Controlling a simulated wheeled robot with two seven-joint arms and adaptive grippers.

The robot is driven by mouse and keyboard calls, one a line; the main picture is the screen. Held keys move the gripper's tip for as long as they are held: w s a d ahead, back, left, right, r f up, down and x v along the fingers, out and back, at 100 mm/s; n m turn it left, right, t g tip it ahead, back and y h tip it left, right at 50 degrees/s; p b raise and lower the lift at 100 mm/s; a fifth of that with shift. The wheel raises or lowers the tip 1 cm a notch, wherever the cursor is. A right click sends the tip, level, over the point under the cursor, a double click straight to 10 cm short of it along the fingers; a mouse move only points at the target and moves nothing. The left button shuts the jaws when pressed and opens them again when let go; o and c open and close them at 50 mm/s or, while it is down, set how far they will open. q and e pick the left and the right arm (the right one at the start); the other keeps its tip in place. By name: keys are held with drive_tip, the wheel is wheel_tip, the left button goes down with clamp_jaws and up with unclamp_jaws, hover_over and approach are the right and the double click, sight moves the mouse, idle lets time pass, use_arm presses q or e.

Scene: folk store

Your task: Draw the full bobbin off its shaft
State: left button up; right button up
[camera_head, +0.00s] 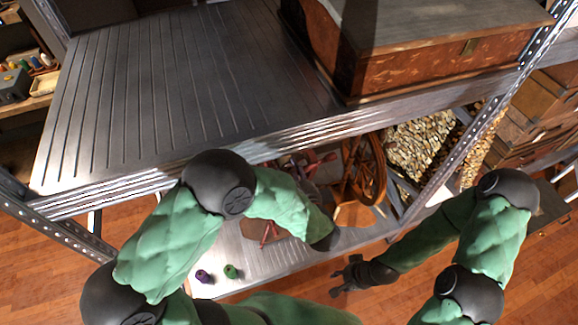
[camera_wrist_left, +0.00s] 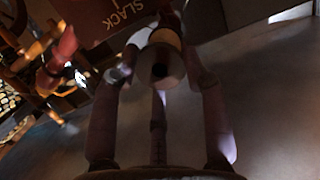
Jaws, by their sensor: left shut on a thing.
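The spinning wheel (camera_head: 364,170) stands on the lower shelf, partly hidden by the upper shelf's edge. My left arm reaches in under the upper shelf; its gripper is mostly hidden in the head view. In the left wrist view my left gripper (camera_wrist_left: 161,78) is shut on the full bobbin (camera_wrist_left: 174,68), with a finger on each side. The bobbin's pale round end with a dark hole faces the camera. How far it sits on its shaft I cannot tell. My right gripper (camera_head: 337,283) is open and empty, low in front of the lower shelf.
A purple spool (camera_head: 203,276) and a green spool (camera_head: 231,271) stand on the lower shelf (camera_head: 222,252). The upper shelf (camera_head: 180,80) overhangs the wheel and carries a wooden chest (camera_head: 430,70). A panel marked SLACK (camera_wrist_left: 118,18) and a reddish turned part (camera_wrist_left: 62,48) are close to the left gripper.

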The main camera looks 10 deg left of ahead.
use_arm(q)
drive_tip(key=shift+f+p+v, duration=0.15)
drive_tip(key=shift+p+v, duration=0.1)
drive_tip(key=shift+v, duration=0.55)
drive_tip(key=shift+f+p+v, duration=0.15)
drive_tip(key=shift+p+v, duration=0.1)
drive_tip(key=shift+v, duration=0.55)
drive_tip(key=shift+s, duration=0.1)
